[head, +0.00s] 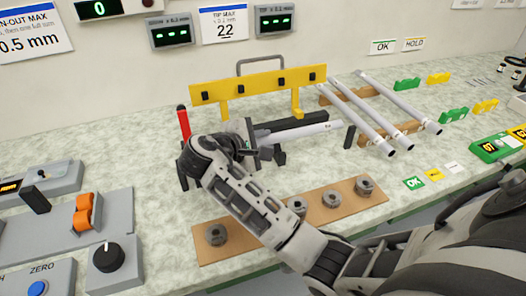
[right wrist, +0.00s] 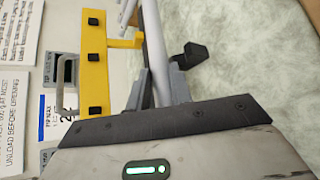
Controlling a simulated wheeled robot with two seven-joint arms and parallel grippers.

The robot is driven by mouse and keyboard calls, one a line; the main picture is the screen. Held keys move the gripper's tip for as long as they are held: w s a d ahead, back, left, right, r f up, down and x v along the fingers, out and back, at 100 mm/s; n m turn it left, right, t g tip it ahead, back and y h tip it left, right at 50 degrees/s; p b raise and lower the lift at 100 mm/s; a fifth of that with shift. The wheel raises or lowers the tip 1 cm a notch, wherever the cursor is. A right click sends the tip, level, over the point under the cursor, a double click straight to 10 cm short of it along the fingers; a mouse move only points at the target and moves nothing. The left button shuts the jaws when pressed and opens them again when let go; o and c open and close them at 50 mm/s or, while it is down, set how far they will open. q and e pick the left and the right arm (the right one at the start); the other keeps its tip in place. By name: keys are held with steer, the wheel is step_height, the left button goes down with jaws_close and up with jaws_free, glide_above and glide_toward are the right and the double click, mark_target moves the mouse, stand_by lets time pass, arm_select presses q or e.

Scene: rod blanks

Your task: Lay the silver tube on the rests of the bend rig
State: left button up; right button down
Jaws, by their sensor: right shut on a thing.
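My right gripper (head: 250,138) is shut on a silver tube (head: 305,132), and its fingers (right wrist: 165,85) close around the tube (right wrist: 154,50) in the right wrist view. The tube points right from the jaws, roughly along the bend rig. The bend rig has a yellow bar (head: 258,86) with black knobs, dark parts below it (head: 279,157) and a red handle (head: 184,122). The yellow bar also shows in the right wrist view (right wrist: 93,75). The tube is in front of and below the bar. I cannot tell whether it touches the rests. My left gripper is not in view.
Several silver tubes (head: 376,118) lie on wooden racks to the right. A wooden board (head: 270,228) with grey round pieces lies in front, under my right arm. Control boxes (head: 70,230) stand at left. Green and yellow blocks (head: 453,115) are at right.

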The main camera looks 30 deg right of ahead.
steer(key=shift+f, duration=1.45)
steer(key=shift+f, duration=0.1)
steer(key=c, duration=1.3)
jaws_free()
steer(key=shift+o, duration=0.2)
steer(key=shift+a+r, duration=0.2)
steer(key=shift+a, duration=0.05)
steer(key=v, duration=1.1)
steer(key=shift+s+a, duration=0.2)
steer(key=shift+r, duration=0.15)
